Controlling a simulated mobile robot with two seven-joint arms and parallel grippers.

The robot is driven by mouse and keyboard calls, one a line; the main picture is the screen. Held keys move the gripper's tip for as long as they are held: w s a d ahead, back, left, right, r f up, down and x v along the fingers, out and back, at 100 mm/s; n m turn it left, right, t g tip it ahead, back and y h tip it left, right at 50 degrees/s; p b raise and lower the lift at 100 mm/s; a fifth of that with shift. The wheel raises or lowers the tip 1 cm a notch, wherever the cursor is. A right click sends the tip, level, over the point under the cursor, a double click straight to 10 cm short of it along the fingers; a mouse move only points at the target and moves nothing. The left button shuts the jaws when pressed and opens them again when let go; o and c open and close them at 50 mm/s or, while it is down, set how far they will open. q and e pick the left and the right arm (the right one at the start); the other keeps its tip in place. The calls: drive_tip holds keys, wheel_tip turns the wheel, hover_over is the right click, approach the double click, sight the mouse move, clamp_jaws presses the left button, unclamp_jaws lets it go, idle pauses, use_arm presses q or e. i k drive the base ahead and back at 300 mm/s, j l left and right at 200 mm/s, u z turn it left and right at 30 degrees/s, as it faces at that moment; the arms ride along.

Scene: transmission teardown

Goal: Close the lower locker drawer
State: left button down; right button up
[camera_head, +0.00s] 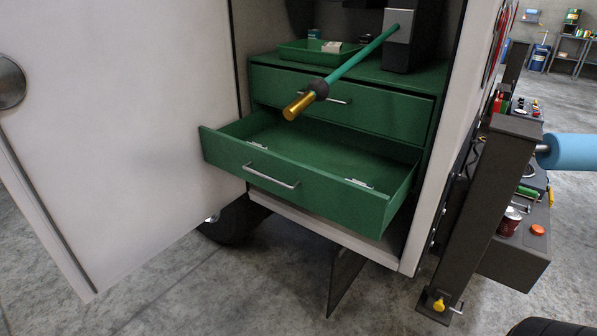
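The lower locker drawer (300,190) is green and stands pulled well out of the cabinet. Its front bears a silver bar handle (269,176). The drawer's inside is visible and looks empty apart from two small silver pieces near the front wall. The upper drawer (385,112) above it is shut or nearly so. Neither of my grippers is in view.
A teal rod with a gold tip (298,106) juts out over the upper drawer. A green tray (290,55) sits on the cabinet top. A white door (110,120) stands open at left. A dark post (470,215) stands at right. Concrete floor lies in front.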

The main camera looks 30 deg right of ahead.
sight(307, 162)
drive_tip(key=i+l+z, duration=0.1)
drive_tip(key=i+l, duration=0.15)
drive_tip(key=l, duration=0.25)
drive_tip(key=i+l+z, duration=0.1)
drive_tip(key=i+l, duration=0.2)
drive_tip(key=l, duration=0.2)
drive_tip(key=i+l+z, duration=0.1)
drive_tip(key=i+l, duration=0.2)
drive_tip(key=l, duration=0.15)
